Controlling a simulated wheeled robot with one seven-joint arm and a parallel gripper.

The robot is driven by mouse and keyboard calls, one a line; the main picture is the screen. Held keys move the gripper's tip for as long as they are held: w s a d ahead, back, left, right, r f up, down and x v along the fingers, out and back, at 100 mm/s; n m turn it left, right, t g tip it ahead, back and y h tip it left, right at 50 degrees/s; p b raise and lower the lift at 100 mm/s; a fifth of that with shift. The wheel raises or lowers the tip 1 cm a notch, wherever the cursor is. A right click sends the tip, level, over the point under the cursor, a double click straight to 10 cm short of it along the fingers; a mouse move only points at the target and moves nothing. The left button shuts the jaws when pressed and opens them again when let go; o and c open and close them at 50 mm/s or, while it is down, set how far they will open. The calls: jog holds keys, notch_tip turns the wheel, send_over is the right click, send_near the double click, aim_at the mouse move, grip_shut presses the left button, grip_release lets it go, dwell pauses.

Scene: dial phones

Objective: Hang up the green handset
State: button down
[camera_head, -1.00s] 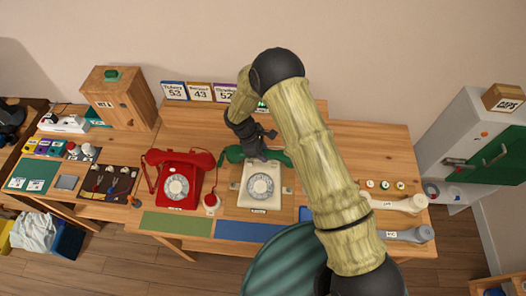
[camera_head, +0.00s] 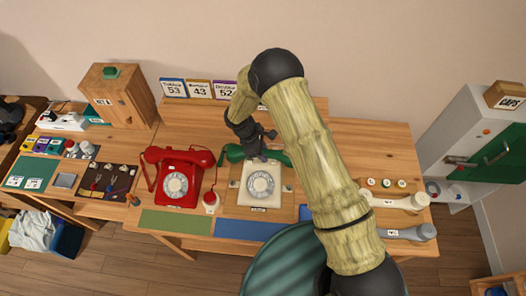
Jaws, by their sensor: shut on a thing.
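The green handset (camera_head: 234,153) lies across the top of the cream dial phone (camera_head: 260,184), at its cradle. Its left end and a bit of its right end show; its middle is hidden by my gripper. My gripper (camera_head: 259,153) is shut on the handset's middle, reaching from above and behind. I cannot tell whether the handset fully rests in the cradle or is held just over it.
A red phone (camera_head: 177,182) with its red handset on top stands left of the cream phone. A small red-topped item (camera_head: 211,201) stands between them. Cream (camera_head: 402,202) and grey (camera_head: 408,233) handsets lie at the right. Green and blue mats (camera_head: 248,229) line the front edge.

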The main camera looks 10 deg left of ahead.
jog(key=c, duration=1)
grip_release()
jog(key=shift+r, duration=0.1)
jog(key=b+v, duration=0.4)
jog(key=v, duration=1.3)
jog(key=shift+w+a+b, duration=0.1)
jog(key=shift+b, duration=0.25)
